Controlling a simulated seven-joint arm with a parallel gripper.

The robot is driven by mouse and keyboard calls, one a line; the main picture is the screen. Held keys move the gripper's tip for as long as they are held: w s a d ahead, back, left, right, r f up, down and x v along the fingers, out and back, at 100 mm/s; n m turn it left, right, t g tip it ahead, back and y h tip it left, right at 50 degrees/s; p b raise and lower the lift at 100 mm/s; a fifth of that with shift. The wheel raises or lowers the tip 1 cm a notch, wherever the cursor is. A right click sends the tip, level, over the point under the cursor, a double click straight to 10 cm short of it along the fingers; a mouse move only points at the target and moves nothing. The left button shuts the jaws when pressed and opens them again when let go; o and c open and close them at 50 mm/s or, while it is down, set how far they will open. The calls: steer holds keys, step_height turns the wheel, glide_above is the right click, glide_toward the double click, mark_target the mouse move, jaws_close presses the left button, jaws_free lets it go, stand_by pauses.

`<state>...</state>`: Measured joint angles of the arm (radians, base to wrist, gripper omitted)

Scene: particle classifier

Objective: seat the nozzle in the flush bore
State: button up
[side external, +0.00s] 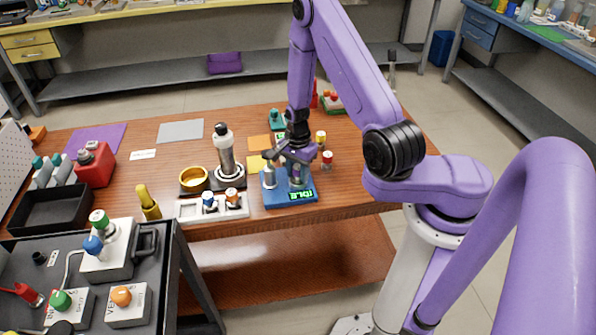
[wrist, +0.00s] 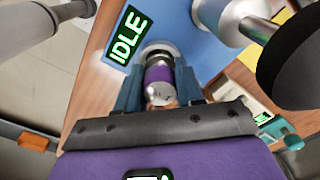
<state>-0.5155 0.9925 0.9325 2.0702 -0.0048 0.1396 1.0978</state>
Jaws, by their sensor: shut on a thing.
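The nozzle (wrist: 158,75) is a silver cylinder with a purple band. In the wrist view it stands between the two blue-grey fingers of my gripper (wrist: 157,88), which are shut on it. In the side view my gripper (side external: 298,162) is over the right part of a blue particle classifier base (side external: 282,200) with a green IDLE display (side external: 301,195). The base also shows in the wrist view (wrist: 190,45). The nozzle's far end meets a pale round ring on the base; I cannot tell whether it is inside the bore or just above it.
A silver post (side external: 269,178) with a dark top stands on the base close left of my gripper. A white rack (side external: 212,207) with two capped bottles and a tall metal cylinder (side external: 226,155) are further left. Small red- and yellow-capped vials (side external: 327,160) stand close right.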

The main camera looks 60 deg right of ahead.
mark_target(298, 167)
steer(key=shift+f, duration=0.15)
steer(key=o, duration=1.1)
step_height(298, 167, up, 12)
steer(key=s+a+r+n, duration=0.2)
steer(key=a+r+n, duration=0.7)
steer(key=a+n, duration=0.5)
steer(key=s+r+n, duration=0.2)
steer(key=s+n, duration=0.6)
steer(key=s, duration=0.2)
steer(key=s+r+n, duration=0.3)
steer(key=s+n, duration=0.5)
steer(key=s, duration=0.3)
steer(key=shift+d+r+n, duration=0.15)
steer(key=shift+d+n, duration=0.15)
steer(key=shift+d, duration=0.15)
